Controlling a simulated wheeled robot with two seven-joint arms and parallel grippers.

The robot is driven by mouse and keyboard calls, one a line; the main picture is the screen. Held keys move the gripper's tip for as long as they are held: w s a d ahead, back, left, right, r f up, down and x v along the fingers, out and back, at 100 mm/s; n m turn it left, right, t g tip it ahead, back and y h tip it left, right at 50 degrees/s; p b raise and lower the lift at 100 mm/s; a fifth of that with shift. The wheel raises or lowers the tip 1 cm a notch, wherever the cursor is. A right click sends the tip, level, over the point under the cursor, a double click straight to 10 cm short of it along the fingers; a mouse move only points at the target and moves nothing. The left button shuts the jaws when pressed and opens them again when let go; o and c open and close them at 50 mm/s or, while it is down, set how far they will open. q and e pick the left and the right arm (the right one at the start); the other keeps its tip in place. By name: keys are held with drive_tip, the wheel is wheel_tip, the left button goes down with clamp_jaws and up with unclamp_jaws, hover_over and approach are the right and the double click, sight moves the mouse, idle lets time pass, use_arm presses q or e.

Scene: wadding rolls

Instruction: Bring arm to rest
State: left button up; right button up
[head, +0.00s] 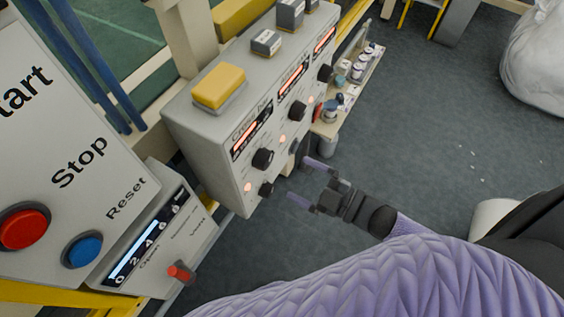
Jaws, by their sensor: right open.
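My right gripper (308,182) is open and empty, with its two purple fingers spread apart. It points left toward the grey control box (213,125), close to the box's lower right front edge and the floor behind. Whether a finger touches the box I cannot tell. My right arm (400,275), in a purple quilted sleeve, comes in from the lower right. My left gripper is not in view.
A panel with a red button (24,228) and blue button (82,249) stands at left. A small display unit (150,235) has a red knob. A shelf with bottles (350,85) stands behind. A white wrapped roll (535,60) is far right. Floor (450,130) is largely clear.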

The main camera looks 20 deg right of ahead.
drive_tip(key=shift+s+d, duration=0.4)
drive_tip(key=shift+s, duration=0.1)
drive_tip(key=s+d+f+m+g+h, duration=0.3)
drive_tip(key=f+m+h, duration=0.35)
drive_tip(key=f, duration=0.55)
drive_tip(key=s+f+m+g+h, duration=0.1)
drive_tip(key=s+f+m+g, duration=0.1)
drive_tip(key=s+f, duration=0.3)
drive_tip(key=s+f+m+g+h, duration=0.2)
drive_tip(key=s+f+g, duration=0.2)
drive_tip(key=s, duration=0.6)
drive_tip(key=s+a+f+m+g+h, duration=0.1)
drive_tip(key=s+f+g, duration=0.3)
drive_tip(key=s, duration=0.4)
drive_tip(key=shift+s+f+m+g+h, duration=0.2)
drive_tip(key=shift+f+m+g+h, duration=0.2)
drive_tip(key=shift+f+m, duration=0.4)
drive_tip(key=shift+a, duration=0.1)
